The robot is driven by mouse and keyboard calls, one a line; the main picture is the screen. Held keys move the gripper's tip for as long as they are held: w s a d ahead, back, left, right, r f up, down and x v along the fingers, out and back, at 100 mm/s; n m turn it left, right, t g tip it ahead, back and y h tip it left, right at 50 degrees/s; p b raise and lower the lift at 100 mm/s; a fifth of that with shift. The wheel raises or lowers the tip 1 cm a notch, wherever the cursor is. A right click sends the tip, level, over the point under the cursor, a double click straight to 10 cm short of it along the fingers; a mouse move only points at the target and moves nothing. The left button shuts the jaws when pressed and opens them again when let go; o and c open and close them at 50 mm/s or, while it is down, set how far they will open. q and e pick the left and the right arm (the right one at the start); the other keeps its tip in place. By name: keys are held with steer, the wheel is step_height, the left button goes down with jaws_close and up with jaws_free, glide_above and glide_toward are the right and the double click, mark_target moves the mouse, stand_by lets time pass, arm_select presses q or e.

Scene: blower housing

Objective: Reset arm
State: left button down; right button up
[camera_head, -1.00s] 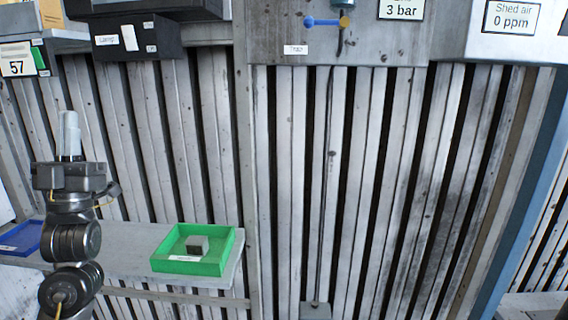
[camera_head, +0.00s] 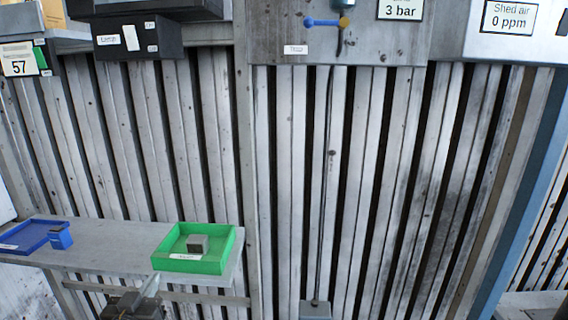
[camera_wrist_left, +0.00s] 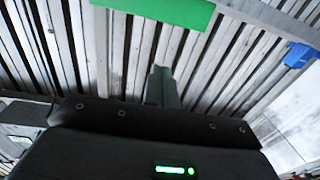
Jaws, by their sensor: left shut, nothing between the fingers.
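My left gripper (camera_head: 152,284) shows at the bottom of the head view, low in front of the shelf's front edge. Its fingers are together with nothing between them and point up. In the left wrist view the shut fingers (camera_wrist_left: 161,86) stand up in front of the slatted wall. My right gripper is in neither view.
The grey shelf (camera_head: 110,257) carries a green tray (camera_head: 222,262) with a grey block (camera_head: 197,243) in it. A blue tray (camera_head: 22,238) and a small blue object (camera_head: 61,236) are at its left. A panel with a blue-handled valve (camera_head: 322,22) hangs above. Slatted wall (camera_head: 335,180) fills the right side.

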arm_select(q)
steer(key=s+d+f+m+g, duration=0.1)
steer(key=s+d+f+g, duration=0.2)
steer(key=s+f+g, duration=0.8)
steer(key=s+d+f+m+g, duration=0.1)
steer(key=s+f+g, duration=0.1)
steer(key=s+f, duration=0.65)
steer(key=s+d+f+g, duration=0.2)
steer(key=s+f, duration=0.3)
steer(key=s, duration=0.7)
step_height(320, 180, down, 27)
steer(key=s+a+f+g, duration=0.2)
steer(key=s+a+f, duration=0.1)
steer(key=s+f, duration=1.2)
steer(key=shift+s+a+m, duration=0.2)
steer(key=shift+s+m, duration=0.2)
steer(key=shift+s, duration=0.55)
